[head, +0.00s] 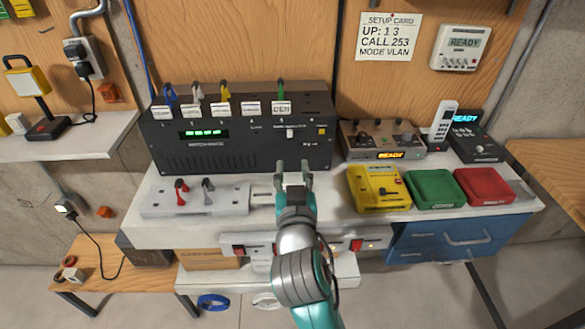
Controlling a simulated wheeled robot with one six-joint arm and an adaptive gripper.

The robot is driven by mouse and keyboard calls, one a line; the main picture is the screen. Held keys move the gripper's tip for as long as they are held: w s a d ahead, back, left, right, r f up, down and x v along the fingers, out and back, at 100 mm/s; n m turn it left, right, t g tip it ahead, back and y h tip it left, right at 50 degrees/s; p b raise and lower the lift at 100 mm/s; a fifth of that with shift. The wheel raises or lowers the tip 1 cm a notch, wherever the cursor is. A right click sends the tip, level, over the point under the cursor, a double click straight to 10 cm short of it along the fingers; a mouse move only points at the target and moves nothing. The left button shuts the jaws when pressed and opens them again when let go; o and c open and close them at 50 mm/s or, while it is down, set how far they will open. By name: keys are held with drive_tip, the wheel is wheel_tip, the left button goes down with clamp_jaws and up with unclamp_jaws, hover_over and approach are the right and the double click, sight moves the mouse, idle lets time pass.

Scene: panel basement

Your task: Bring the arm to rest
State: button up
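My gripper (294,171) is in the head view, at the end of my grey and teal arm, which reaches up from the bottom middle. It is over the light grey bench, just in front of the black panel box (240,130). Its two fingers stand apart with nothing visible between them. The arm hides part of the bench and its front edge. I cannot tell whether the gripper touches the bench.
A grey strip (226,205) with red and grey plugs lies left of my gripper. To the right stand a yellow device (378,190), a green tray (434,202), a red tray (490,200) and a console (382,155). A setup card (388,38) hangs behind.

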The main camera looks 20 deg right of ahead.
drive_tip(key=s+f+n+g+y, duration=0.1)
drive_tip(key=s+f+n+y, duration=0.4)
drive_tip(key=s+f, duration=1.35)
drive_tip(key=s+d+f+m+g, duration=0.1)
drive_tip(key=s+f, duration=0.1)
drive_tip(key=s, duration=2.1)
drive_tip(key=shift+y, duration=0.3)
idle(1.8)
